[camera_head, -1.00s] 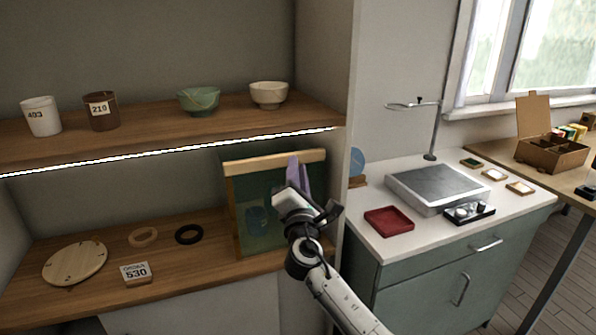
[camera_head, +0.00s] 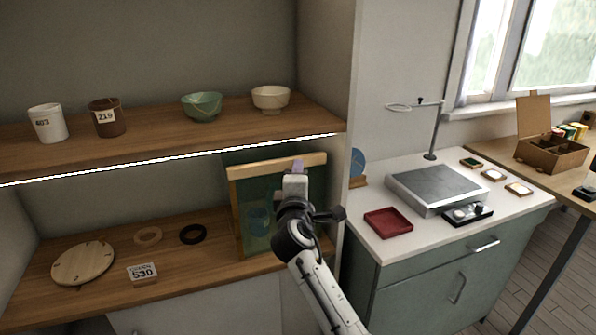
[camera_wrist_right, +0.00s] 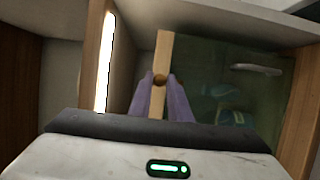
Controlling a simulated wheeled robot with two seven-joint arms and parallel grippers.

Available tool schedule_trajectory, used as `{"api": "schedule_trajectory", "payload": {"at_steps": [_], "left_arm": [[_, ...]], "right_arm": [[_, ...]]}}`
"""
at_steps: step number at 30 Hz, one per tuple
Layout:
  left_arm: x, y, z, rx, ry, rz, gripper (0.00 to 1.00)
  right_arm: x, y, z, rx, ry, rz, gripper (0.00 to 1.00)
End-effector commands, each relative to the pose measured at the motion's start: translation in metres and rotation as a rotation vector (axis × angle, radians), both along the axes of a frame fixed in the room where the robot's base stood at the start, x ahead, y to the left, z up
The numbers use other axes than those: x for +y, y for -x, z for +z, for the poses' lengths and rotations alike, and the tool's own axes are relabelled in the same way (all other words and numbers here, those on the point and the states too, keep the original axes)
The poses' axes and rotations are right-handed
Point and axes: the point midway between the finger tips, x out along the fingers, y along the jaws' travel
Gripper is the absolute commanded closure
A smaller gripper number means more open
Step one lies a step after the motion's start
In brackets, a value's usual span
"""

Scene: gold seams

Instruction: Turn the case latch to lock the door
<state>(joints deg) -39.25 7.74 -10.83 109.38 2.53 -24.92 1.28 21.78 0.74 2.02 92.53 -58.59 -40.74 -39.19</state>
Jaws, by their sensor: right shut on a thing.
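The case (camera_head: 237,215) stands upright at the right end of the lower shelf, with a pale wooden frame and a dark green see-through front. My right gripper (camera_head: 297,166) is in front of its top rail. In the right wrist view, its purple fingers (camera_wrist_right: 162,92) are shut on a small round brown latch (camera_wrist_right: 160,80) at the pale wooden rail (camera_wrist_right: 166,48). The latch is mostly hidden between the fingers, and its angle cannot be told. In the head view my gripper and arm hide the latch and part of the door. My left gripper is not in view.
The upper shelf (camera_head: 160,133), with a lit strip at its front edge, runs just above the case. A cabinet side wall (camera_head: 343,190) stands close on the right.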

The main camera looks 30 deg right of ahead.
Motion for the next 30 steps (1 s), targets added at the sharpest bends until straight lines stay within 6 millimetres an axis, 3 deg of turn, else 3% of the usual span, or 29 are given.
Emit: {"api": "schedule_trajectory", "payload": {"at_steps": [15, 16, 19, 30], "left_arm": [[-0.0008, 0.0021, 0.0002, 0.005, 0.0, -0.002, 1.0], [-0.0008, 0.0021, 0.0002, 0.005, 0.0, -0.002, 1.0], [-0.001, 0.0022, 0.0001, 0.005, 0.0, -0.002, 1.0], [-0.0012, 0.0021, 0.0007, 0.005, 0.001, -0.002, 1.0]], "right_arm": [[0.0001, 0.0001, -0.0005, -0.004, -0.021, 0.0, 1.0], [0.0001, 0.0001, -0.0005, -0.004, -0.021, 0.0, 0.81], [-0.0001, 0.0001, -0.0004, -0.003, -0.02, 0.0, 0.66], [0.0038, 0.0015, -0.0003, -0.004, -0.019, 0.001, 0.66]]}}
